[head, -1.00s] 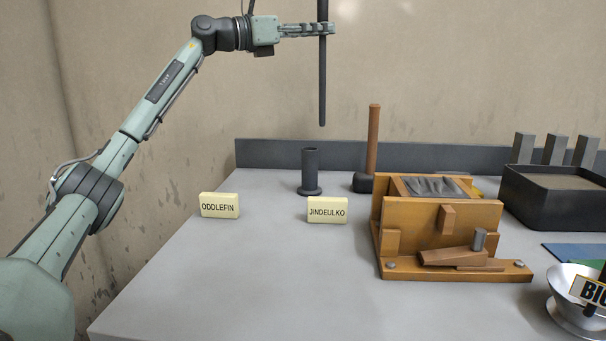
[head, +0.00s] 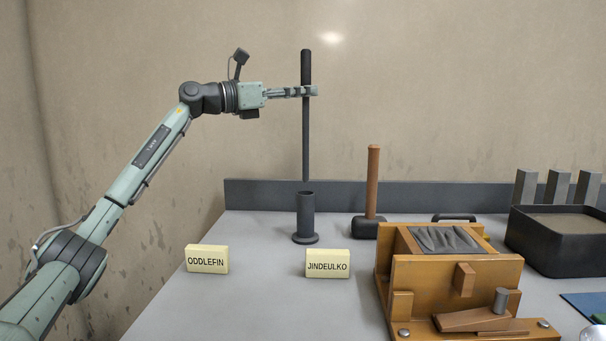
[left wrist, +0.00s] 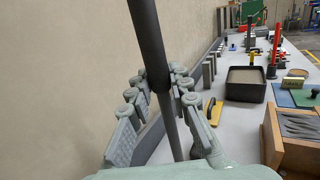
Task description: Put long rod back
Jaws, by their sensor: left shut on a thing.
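The long dark rod (head: 306,140) hangs upright in my left gripper (head: 304,91), which is shut on it near its thicker upper part. The rod's lower end is just above the mouth of a dark cylindrical holder (head: 307,218) with a round foot, and looks lined up with it in the head view. Whether it is in line in depth I cannot tell. In the left wrist view the rod (left wrist: 148,40) runs between the fingers of the gripper (left wrist: 158,92). The holder is not seen there.
Label blocks "ODDLEFIN" (head: 207,260) and "JINDEULKO" (head: 328,264) stand in front of the holder. A wooden-handled mallet (head: 373,185) stands close to its right. A wooden mould box (head: 455,275) and a black tray (head: 560,240) are further right. A low grey wall (head: 260,195) runs behind.

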